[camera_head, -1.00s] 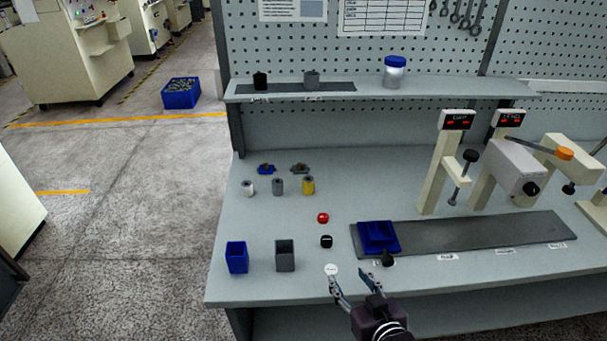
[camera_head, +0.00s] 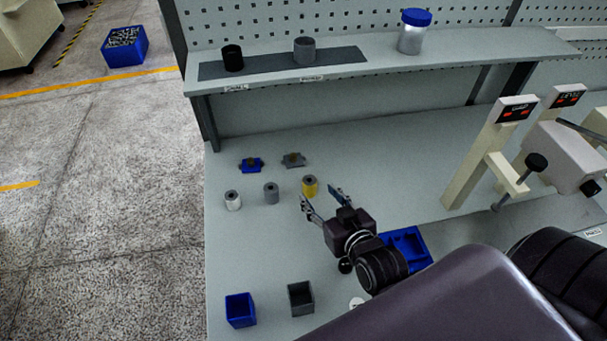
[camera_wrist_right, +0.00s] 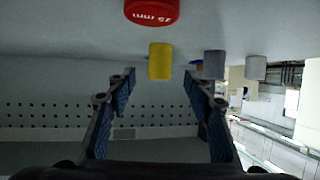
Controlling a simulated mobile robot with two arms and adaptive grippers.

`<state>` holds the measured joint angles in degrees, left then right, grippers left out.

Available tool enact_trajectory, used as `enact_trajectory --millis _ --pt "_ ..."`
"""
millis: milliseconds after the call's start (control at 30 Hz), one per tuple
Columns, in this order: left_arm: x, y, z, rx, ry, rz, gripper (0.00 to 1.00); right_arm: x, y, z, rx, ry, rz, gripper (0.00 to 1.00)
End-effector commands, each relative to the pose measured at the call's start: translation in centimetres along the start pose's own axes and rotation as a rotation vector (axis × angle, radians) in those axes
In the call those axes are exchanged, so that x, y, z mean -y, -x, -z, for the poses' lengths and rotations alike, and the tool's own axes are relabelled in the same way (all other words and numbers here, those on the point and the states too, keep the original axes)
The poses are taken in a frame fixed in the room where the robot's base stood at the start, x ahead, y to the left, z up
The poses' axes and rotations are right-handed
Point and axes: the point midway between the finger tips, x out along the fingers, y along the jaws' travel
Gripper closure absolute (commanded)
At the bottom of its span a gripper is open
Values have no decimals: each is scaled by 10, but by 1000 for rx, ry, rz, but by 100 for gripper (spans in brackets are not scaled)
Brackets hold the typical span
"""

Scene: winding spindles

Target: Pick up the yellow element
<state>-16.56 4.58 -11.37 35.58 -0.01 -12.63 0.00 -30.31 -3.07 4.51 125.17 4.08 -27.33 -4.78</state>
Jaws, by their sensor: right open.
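The yellow element (camera_head: 310,186) is a small upright cylinder on the workbench, at the right end of a row with a grey cylinder (camera_head: 271,192) and a white one (camera_head: 233,200). My right gripper (camera_head: 324,196) is open and empty, its fingers just in front of the yellow element in the head view. In the right wrist view, the yellow element (camera_wrist_right: 160,61) shows beyond and between the two open fingers (camera_wrist_right: 157,85), not touching them. A red round piece (camera_wrist_right: 152,10) shows nearer in that view. My left gripper is not in view.
Blue and grey holders (camera_head: 251,164) (camera_head: 293,159) sit behind the row. A blue bin (camera_head: 240,310) and a grey bin (camera_head: 301,298) stand at the front left. A blue tray (camera_head: 424,262) lies partly behind my right arm. A shelf (camera_head: 375,66) runs above the bench.

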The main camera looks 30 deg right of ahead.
Motion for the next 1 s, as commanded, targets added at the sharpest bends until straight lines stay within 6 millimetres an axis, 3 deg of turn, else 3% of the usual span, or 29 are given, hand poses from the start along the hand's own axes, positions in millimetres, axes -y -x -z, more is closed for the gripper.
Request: enact_trajectory --millis 100,233,367,667,900,1000 --pt "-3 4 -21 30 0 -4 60 0 -13 2 -2 0 0 53" --pt "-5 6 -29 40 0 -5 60 0 -24 1 -1 0 0 53" --pt "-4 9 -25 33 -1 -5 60 0 -40 2 -2 0 0 53" --pt "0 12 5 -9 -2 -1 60 0 -70 1 -1 1 0 53" --pt "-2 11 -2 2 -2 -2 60 0 -72 0 -1 1 0 53" --pt "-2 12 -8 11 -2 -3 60 0 -72 0 0 1 0 63"
